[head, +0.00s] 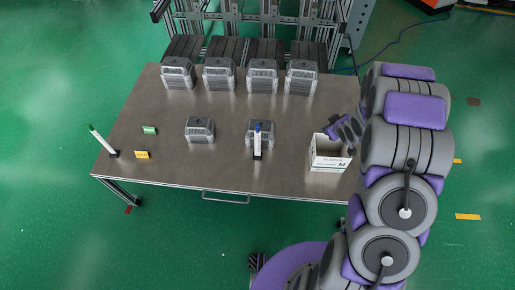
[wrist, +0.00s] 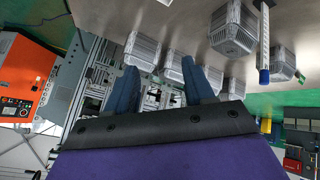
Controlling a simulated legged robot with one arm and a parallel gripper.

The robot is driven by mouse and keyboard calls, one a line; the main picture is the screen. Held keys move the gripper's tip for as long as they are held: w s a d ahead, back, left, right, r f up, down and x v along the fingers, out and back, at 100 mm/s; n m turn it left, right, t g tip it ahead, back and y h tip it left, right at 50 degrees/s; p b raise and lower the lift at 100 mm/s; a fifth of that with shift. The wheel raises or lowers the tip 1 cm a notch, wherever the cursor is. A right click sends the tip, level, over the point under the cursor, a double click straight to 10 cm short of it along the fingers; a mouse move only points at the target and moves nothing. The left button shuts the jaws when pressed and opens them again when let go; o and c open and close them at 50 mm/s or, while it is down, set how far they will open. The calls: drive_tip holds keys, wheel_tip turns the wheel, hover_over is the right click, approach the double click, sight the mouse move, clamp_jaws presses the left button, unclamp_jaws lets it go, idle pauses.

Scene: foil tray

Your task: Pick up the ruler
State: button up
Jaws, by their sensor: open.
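No thing is plainly marked as the ruler. A slim white upright stick with a blue end (head: 257,141) stands in front of a grey case at the table's middle right. It also shows at the upper right of the wrist view (wrist: 265,40). A second slim white stick with a green end (head: 103,141) leans at the table's left edge. I cannot tell which is the ruler. My gripper (wrist: 163,78) is open and empty, its two dark blue fingers apart. In the head view it is at the table's right side, near the white box, apart from both sticks.
The metal table (head: 225,170) bears a back row of several grey cases (head: 218,76) and another case (head: 200,129) in front. An open white box (head: 329,155) stands at the right edge. Small green (head: 149,130) and yellow (head: 142,155) tags lie left. The front middle is clear.

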drive_tip(key=a+f+n+y, duration=0.1)
drive_tip(key=a+f+y, duration=0.1)
drive_tip(key=a+f, duration=0.15)
drive_tip(key=t+y+p, duration=0.2)
drive_tip(key=t+y, duration=0.3)
drive_tip(key=y, duration=0.4)
approach(259, 128)
drive_tip(key=b+x, duration=0.1)
drive_tip(key=x, duration=1.2)
drive_tip(key=shift+f, duration=0.1)
clamp_jaws()
